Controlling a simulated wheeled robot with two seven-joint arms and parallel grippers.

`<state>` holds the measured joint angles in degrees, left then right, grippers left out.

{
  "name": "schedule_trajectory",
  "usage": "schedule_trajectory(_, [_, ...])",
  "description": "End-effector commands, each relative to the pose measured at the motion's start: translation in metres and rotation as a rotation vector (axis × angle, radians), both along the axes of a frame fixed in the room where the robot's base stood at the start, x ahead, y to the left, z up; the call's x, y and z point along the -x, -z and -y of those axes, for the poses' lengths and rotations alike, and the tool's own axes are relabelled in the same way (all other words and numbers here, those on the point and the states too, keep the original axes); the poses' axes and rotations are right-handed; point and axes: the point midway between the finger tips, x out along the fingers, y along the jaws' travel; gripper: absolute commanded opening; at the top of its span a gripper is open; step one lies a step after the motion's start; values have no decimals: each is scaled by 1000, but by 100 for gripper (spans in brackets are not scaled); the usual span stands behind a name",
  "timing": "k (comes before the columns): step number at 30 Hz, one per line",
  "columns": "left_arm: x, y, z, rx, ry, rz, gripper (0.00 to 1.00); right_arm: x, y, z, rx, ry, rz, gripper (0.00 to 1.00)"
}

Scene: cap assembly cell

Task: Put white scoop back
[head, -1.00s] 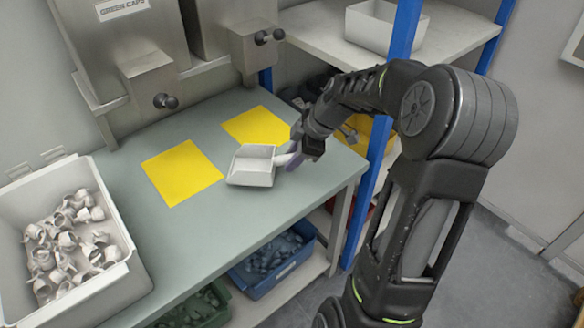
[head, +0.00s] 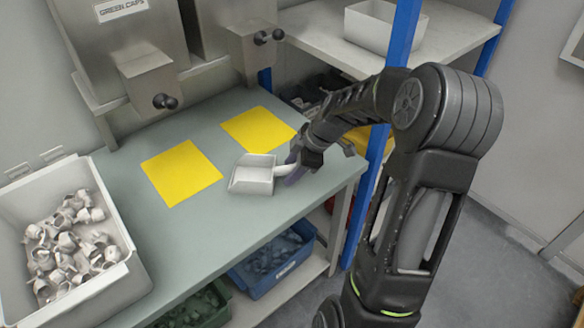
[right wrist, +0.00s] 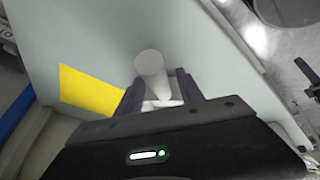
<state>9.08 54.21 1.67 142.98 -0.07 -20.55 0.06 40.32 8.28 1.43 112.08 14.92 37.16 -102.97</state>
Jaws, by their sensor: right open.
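The white scoop (head: 251,179) lies on the green-grey table, just in front of the right yellow mat, its pan toward the left and its handle toward the right. My right gripper (head: 292,165) is at the handle, at the table's right side. In the right wrist view the pale handle (right wrist: 150,66) sits between the two dark fingers of my right gripper (right wrist: 158,83). The fingers are apart, with a gap showing beside the handle. My left gripper is not in view.
Two yellow mats (head: 181,173) (head: 257,130) lie flat on the table (head: 215,232). A white bin (head: 128,278) of white parts stands at left. Steel dispensers (head: 150,82) stand behind. A blue post (head: 377,160) rises near my right arm. A blue bin (head: 262,285) is below.

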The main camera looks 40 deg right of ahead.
Motion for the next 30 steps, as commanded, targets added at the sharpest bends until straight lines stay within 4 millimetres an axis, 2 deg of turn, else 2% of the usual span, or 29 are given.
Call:
schedule_trajectory(8, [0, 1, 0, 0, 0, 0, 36, 4, -10, 3, 1, 1, 1, 45])
schedule_trajectory(14, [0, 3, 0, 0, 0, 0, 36, 16, -39, 10, 4, 3, 4, 45])
schedule_trajectory(21, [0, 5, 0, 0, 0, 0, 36, 37, -83, 19, 4, 2, 5, 45])
schedule_trajectory(25, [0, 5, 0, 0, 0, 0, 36, 44, -100, 22, 3, 1, 3, 45])
schedule_trajectory(30, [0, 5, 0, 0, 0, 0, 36, 49, -108, 24, 0, 1, 1, 45])
